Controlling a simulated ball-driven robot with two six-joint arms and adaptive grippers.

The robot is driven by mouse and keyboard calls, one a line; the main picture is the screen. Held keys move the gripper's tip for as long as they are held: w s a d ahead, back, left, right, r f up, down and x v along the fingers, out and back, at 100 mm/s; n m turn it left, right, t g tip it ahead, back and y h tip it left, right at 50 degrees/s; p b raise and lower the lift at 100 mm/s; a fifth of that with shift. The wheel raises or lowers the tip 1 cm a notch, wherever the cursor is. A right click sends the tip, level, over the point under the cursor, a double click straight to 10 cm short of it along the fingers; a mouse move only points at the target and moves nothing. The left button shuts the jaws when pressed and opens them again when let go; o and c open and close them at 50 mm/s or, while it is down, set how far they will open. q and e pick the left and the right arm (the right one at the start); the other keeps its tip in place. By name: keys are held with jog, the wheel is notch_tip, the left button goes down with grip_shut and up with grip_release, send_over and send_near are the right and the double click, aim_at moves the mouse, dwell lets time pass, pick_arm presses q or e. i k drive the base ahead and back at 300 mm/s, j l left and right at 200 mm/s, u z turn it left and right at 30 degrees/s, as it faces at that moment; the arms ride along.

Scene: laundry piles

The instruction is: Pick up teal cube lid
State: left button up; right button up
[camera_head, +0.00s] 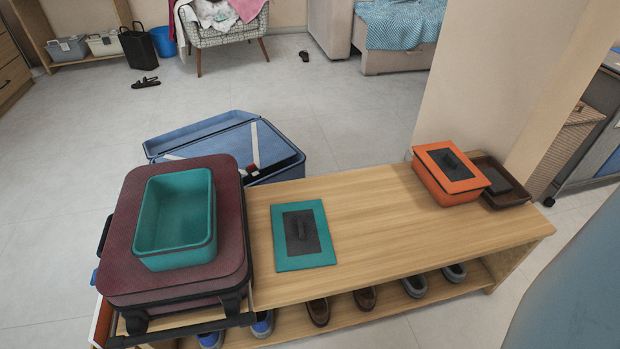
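The teal lid (287,252) lies flat on the wooden bench. The lid is apart from the box. Neither of my grippers shows in the head view.
The wooden bench (366,216) has clear room right of the lid. An orange box with its lid on (449,171) and a brown tray (504,183) stand at its right end, by a wall. Shoes sit on the shelf below. An open blue suitcase (209,132) lies behind.

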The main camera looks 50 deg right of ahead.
aim_at(301, 236)
jog(key=z, duration=1.35)
